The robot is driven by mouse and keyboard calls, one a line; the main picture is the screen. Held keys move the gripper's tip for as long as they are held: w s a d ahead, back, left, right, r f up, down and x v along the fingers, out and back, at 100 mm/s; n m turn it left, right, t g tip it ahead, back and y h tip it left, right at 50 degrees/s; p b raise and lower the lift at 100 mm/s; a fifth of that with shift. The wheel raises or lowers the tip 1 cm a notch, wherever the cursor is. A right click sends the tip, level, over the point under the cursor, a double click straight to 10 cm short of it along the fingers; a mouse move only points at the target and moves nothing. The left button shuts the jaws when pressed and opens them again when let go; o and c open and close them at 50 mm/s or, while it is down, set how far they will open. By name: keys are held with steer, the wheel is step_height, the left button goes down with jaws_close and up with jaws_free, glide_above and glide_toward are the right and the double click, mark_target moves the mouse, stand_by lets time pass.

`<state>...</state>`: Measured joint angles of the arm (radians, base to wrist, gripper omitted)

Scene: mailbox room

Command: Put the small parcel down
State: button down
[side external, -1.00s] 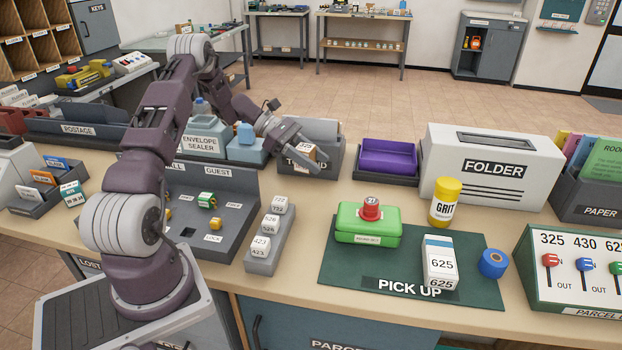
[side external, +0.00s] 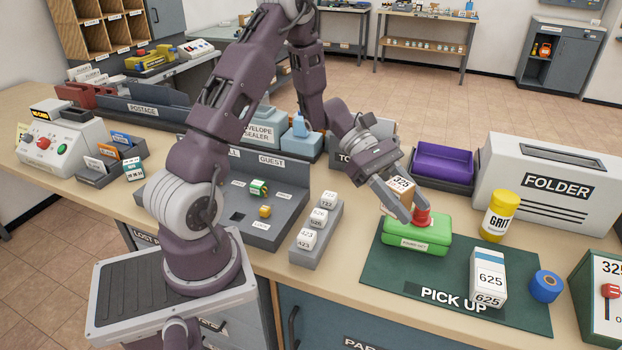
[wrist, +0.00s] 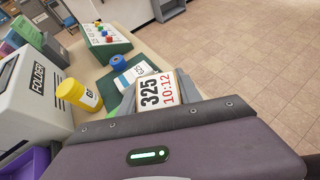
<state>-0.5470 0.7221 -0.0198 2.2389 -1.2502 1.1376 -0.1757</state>
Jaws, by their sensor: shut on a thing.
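My gripper (side external: 409,205) is shut on the small parcel (side external: 401,184), a brown and white box marked 325. In the wrist view the parcel (wrist: 157,92) shows its 325 and 10:12 label between the fingers. The dark green PICK UP mat (side external: 455,275) lies under the green box and a white and blue parcel marked 625 (side external: 488,277).
A blue roll (side external: 545,286) stands at the mat's right edge. A yellow GRIT can (side external: 498,216), the FOLDER machine (side external: 550,188) and a purple tray (side external: 444,163) stand behind. A grey holder (side external: 318,238) with number blocks is left of the mat. Bare mat shows around the 625 parcel.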

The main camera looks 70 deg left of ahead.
steer(key=s+a+f+m+g+y, duration=0.3)
steer(key=a+m+g+y, duration=0.15)
steer(key=m+g, duration=0.45)
steer(key=s+a+f+m+g+y, duration=0.35)
steer(key=m+g+y, duration=0.25)
steer(key=m, duration=0.5)
steer(key=w+a+r+m+t+y, duration=0.1)
steer(key=a+r+m+t+y, duration=0.15)
steer(key=a+m+y, duration=0.85)
steer(key=w+a+r+m+t+y, duration=0.1)
steer(key=a+m+t+y, duration=0.2)
steer(key=a, duration=1.5)
steer(key=shift+m+t+h, duration=0.4)
steer(key=shift+t+h, duration=0.15)
steer(key=shift+t, duration=0.1)
steer(key=f, duration=0.3)
steer(key=a+f, duration=0.1)
steer(key=f, duration=0.3)
steer(key=s+f, duration=0.1)
steer(key=f, duration=0.2)
steer(key=shift+a+f, duration=0.2)
steer(key=shift+a, duration=0.15)
steer(key=shift+f, duration=0.1)
